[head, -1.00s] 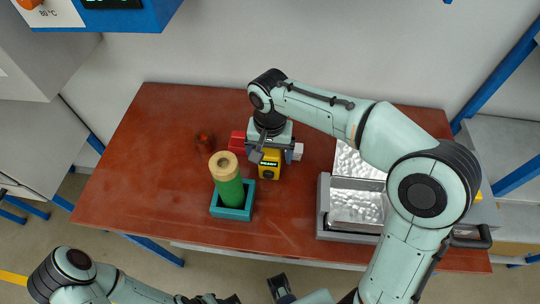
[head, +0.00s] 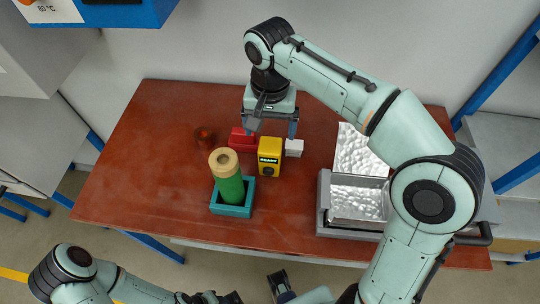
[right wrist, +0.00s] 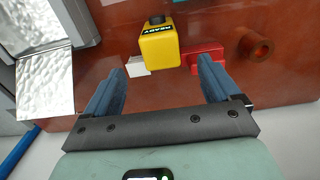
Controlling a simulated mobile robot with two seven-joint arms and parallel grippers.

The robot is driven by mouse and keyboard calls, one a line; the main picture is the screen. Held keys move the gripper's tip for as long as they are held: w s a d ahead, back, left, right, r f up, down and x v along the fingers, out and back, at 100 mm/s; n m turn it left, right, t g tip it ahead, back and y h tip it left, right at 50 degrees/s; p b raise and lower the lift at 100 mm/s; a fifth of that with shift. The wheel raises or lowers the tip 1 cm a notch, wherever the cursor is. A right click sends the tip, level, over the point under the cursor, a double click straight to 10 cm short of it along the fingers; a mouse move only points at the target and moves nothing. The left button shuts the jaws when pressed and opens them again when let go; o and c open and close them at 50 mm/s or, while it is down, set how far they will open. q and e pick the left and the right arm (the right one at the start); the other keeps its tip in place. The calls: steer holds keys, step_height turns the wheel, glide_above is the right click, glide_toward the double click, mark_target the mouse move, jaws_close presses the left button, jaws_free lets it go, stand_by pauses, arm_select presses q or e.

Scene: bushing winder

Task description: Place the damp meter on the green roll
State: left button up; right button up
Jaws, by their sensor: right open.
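The damp meter is a yellow box (head: 269,163) with a dark READY display and a black top part. It stands on the table, right of and slightly behind the green roll (head: 229,188). The roll stands upright in a teal square tray (head: 232,211) and has a tan top with a hole. My right gripper (head: 270,131) is open and empty above and behind the meter. In the right wrist view the meter (right wrist: 159,46) lies beyond the open fingertips (right wrist: 162,66), apart from them.
A red block (head: 241,139) and a white block (head: 294,147) sit close behind and beside the meter. A brown-red ring (head: 204,138) lies farther left. A grey metal box with an open lid (head: 324,207) stands at right. The table's left part (head: 130,165) is clear.

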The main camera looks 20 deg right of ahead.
mark_target(270, 145)
step_height(270, 145, down, 10)
steer(key=shift+w+r+b, duration=0.1)
steer(key=shift+b, duration=0.8)
arm_select(q)
steer(key=shift+s+f, duration=0.2)
steer(key=shift+f, duration=0.35)
steer(key=shift+s+f, duration=0.15)
steer(key=shift+f, duration=0.35)
arm_select(e)
steer(key=c, duration=1.3)
steer(key=shift+r, duration=0.1)
arm_select(q)
step_height(270, 145, up, 6)
steer(key=w+p, duration=0.2)
steer(key=p, duration=0.3)
steer(key=shift+w, duration=0.2)
arm_select(e)
step_height(270, 145, up, 20)
steer(key=shift+f, duration=0.1)
